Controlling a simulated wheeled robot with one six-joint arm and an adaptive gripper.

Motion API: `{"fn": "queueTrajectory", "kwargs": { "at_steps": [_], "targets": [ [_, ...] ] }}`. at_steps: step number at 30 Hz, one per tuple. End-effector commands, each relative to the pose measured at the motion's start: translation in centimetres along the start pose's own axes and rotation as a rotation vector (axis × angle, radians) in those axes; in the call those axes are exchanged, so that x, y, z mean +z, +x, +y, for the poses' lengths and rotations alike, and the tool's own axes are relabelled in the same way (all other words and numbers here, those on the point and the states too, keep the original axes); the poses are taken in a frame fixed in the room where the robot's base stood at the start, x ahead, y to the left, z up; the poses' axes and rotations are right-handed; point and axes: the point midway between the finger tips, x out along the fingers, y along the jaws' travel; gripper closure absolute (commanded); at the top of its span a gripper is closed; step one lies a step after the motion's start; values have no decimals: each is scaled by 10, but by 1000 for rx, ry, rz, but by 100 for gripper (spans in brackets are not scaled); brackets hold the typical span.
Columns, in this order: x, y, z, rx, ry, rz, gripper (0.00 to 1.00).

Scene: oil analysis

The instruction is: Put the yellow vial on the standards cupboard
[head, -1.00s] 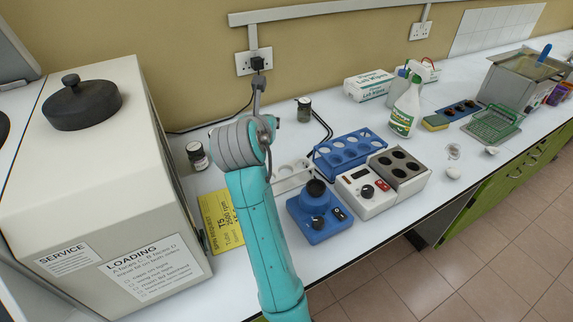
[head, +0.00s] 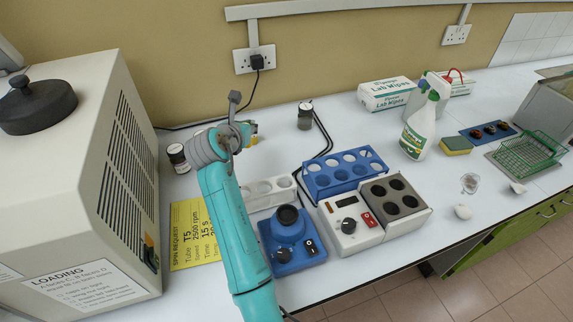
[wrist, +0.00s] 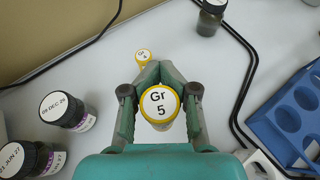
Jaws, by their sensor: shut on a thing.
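My gripper (wrist: 158,82) is shut on a yellow-rimmed vial (wrist: 160,104) with a white top marked "Gr 5", which sits between the two fingers in the wrist view. A second, smaller-looking yellow-rimmed vial (wrist: 143,56), its mark seemingly "Gr 4", is just beyond the fingertips. In the head view my gripper (head: 246,130) is over the back of the white bench, mostly hidden by my wrist, with a bit of yellow (head: 253,128) beside it. I cannot make out the standards cupboard in either view.
Dark-capped vials (wrist: 63,109) stand at left in the wrist view. A dark bottle (head: 305,115) and black cable lie to the right. A blue rack (head: 345,174), blue mixer (head: 290,240) and white heating block (head: 350,228) stand nearer. A large beige machine (head: 90,190) fills the left.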

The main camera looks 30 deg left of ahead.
Motion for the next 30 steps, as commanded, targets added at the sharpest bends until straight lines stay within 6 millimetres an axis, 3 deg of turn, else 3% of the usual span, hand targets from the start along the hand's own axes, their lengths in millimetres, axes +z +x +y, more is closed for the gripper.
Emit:
{"fn": "queueTrajectory", "kwargs": {
  "at_steps": [9,21,30],
  "targets": [
    [-46,20,0,-1,-2,3,100],
    [-84,38,0,-1,-2,2,100],
    [-88,40,0,0,1,0,100]
  ]
}}
